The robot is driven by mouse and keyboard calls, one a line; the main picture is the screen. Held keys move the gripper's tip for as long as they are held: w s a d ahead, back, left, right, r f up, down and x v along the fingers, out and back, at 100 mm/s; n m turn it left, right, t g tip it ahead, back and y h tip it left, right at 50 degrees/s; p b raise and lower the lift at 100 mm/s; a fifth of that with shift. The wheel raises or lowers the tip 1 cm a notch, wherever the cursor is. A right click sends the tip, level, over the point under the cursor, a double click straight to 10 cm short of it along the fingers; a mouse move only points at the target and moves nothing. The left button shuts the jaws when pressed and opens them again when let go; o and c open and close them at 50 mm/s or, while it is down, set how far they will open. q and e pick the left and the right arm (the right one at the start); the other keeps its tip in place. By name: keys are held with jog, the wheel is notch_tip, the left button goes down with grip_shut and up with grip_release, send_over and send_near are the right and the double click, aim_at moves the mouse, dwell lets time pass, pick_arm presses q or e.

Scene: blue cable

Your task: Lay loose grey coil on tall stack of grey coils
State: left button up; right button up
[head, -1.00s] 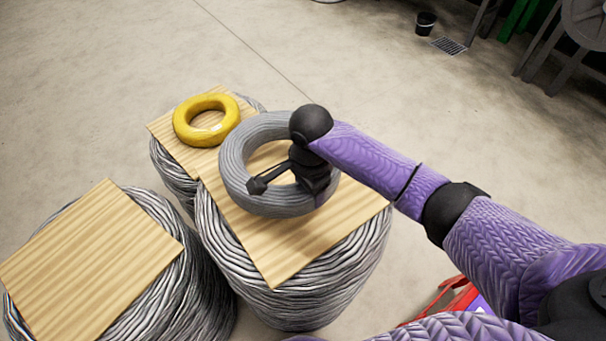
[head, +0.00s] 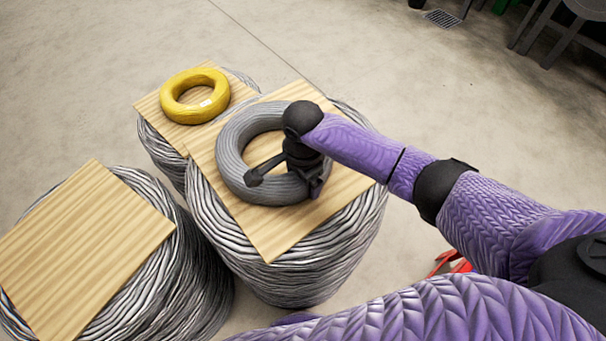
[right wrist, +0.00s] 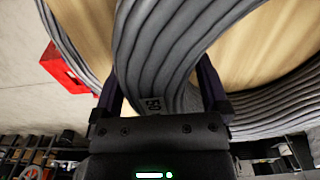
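The loose grey coil (head: 235,170) is a thick ring over the wooden board on the middle large wire bundle. It lies flat, on or just above the board; a gap is hard to tell. My right gripper (head: 285,180) is at its near right rim, pointing down. In the right wrist view, the gripper's fingers (right wrist: 160,95) lie on both sides of the grey coil (right wrist: 165,45), which carries a small label. The gripper looks shut on it, with finger contact partly hidden. No tall stack of grey coils is visible. My left gripper is out of view.
The middle board (head: 270,235) has bare corners. A yellow coil (head: 172,100) lies on the board behind left. The front left board (head: 85,250) is empty. A red object (head: 452,264) shows behind my right arm. Open concrete floor lies beyond.

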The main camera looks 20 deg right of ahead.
jog(key=shift+r, duration=0.1)
notch_tip(320, 180, up, 12)
jog(key=p, duration=0.5)
jog(key=shift+f, duration=0.25)
jog(key=shift+r, duration=0.3)
